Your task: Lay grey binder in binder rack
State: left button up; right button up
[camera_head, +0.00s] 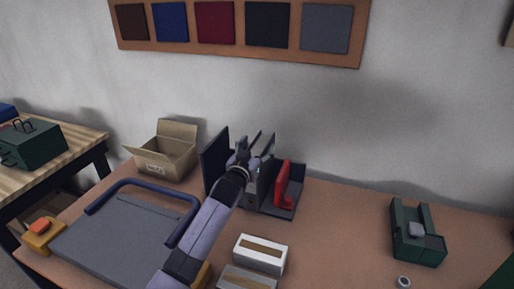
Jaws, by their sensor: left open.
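The binder rack (288,208) stands on the table near the wall. A dark navy upright panel (213,165) is at its left side and a red piece (283,187) stands at its right. My left gripper (259,146) is over the rack, between these two, with its fingers apart and pointing toward the wall. A dark grey upright piece (265,184) shows just below and right of the gripper. It may be the grey binder, but the gripper and wrist hide much of it. Whether it touches the fingers is unclear. My right gripper is out of view.
An open cardboard box (166,158) stands left of the rack. A grey board with a blue bar (120,240) lies front left. White boxes (260,254) sit in front of the rack. A green device (416,238) stands right, with clear tabletop between.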

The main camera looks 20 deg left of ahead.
pick_arm(q)
jog(key=shift+s+f, duration=0.1)
jog(key=s, duration=1.1)
jog(key=shift+s+a, duration=0.2)
jog(key=shift+s, duration=0.2)
jog(key=shift+r, duration=0.25)
